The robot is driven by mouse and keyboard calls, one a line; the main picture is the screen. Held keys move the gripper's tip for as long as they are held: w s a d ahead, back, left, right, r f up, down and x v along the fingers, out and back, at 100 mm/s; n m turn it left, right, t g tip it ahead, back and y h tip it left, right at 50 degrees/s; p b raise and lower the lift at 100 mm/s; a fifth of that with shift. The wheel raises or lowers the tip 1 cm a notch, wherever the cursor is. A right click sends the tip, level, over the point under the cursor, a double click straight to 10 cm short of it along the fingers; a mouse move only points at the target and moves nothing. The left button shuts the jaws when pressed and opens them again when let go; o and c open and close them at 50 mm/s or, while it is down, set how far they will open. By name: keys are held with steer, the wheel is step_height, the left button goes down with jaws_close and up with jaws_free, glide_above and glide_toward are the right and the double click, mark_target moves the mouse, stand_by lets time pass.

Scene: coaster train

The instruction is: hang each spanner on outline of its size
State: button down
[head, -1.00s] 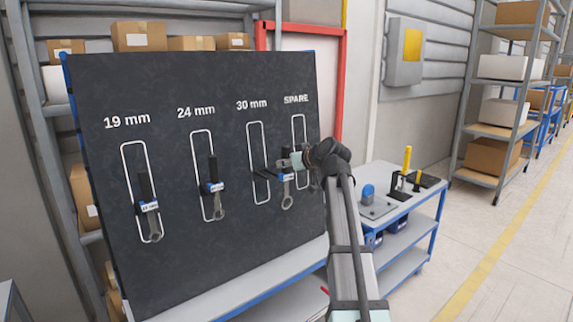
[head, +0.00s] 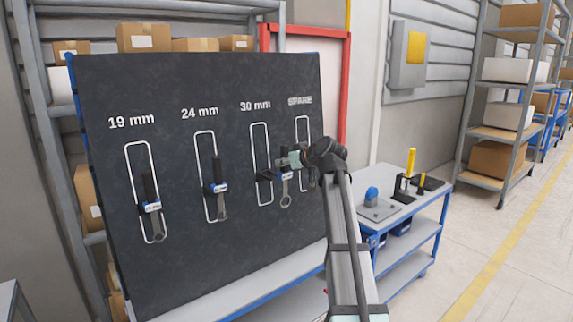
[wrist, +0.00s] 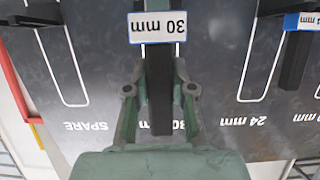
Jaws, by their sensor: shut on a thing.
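The dark board (head: 180,255) has white outlines marked 19 mm, 24 mm, 30 mm and SPARE. One spanner (head: 152,207) hangs at the 19 mm outline (head: 127,165) and another (head: 219,188) at the 24 mm outline (head: 197,150). My gripper (head: 291,160) is shut on the black handle of the 30 mm spanner (head: 286,187), ring end down. In the head view it appears between the 30 mm outline (head: 254,150) and the SPARE outline (head: 296,128). The wrist view shows its 30 mm tag (wrist: 157,27); the handle partly covers the board's 30 mm lettering.
A black holder (head: 264,175) shows at the 30 mm outline, with no spanner visible in it. A dark holder (wrist: 30,12) shows by the SPARE outline. A blue trolley (head: 405,215) with tools stands right of the board, near a red frame (head: 344,100).

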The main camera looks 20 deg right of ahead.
steer(key=w+a+b, duration=0.1)
steer(key=w, duration=0.6)
steer(key=shift+a+b, duration=0.3)
stand_by(1.9)
steer(key=shift+f+b, duration=0.7)
steer(key=shift+f, duration=0.05)
stand_by(1.6)
steer(key=c, duration=0.9)
jaws_free()
